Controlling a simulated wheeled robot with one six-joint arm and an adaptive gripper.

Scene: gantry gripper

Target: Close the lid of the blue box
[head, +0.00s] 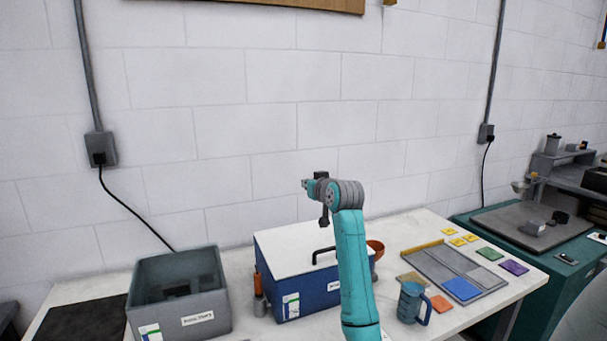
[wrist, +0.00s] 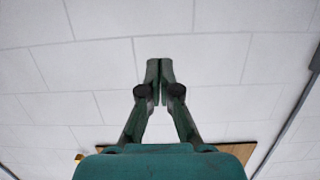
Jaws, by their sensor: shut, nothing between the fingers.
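The blue box (head: 312,299) stands on the white table, with a label on its front. Its white lid (head: 285,246) lies flat over the top and looks closed; my arm hides its right part. A dark handle (head: 322,254) shows at the lid's front edge, partly behind my arm. My gripper (wrist: 160,64) is shut and empty in the wrist view, with its fingertips together against the white wall. In the head view my wrist is raised above the box, clear of the lid.
A grey open bin (head: 178,319) with dark items stands left of the box. An orange-topped bottle (head: 258,294) is between them. To the right are a blue-grey mug (head: 411,302), a grey divided tray (head: 455,271) and several coloured tiles. The block wall is close behind.

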